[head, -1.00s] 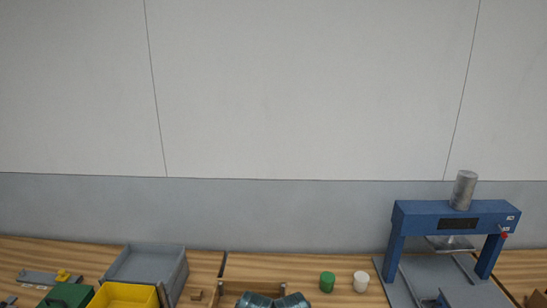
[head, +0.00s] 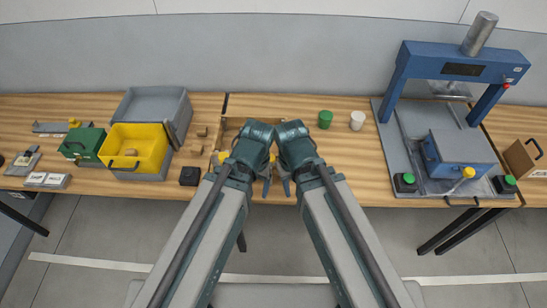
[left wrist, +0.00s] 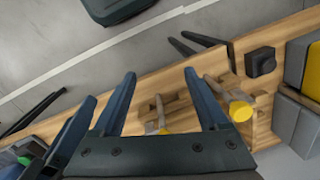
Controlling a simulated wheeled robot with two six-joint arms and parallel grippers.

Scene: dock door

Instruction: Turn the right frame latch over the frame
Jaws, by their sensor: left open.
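The wooden frame (head: 231,124) lies on the table at the middle, largely hidden by my wrists in the head view. A yellow spot of the right latch (head: 272,157) shows beside my right wrist. In the left wrist view the right latch (left wrist: 161,127) is partly hidden between my fingers, and the left latch (left wrist: 240,110) with its yellow knob lies just outside them. I cannot tell whether the right latch lies over the frame. My left gripper (left wrist: 162,82) is open, with nothing seen held. My right gripper (head: 287,186) is close beside it; its jaws are mostly hidden.
A black block (head: 189,175), small wood blocks and a yellow bin (head: 134,146) stand to the left. A green cup (head: 325,119) and white cup (head: 357,120) stand behind right. A blue press (head: 458,63) stands far right.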

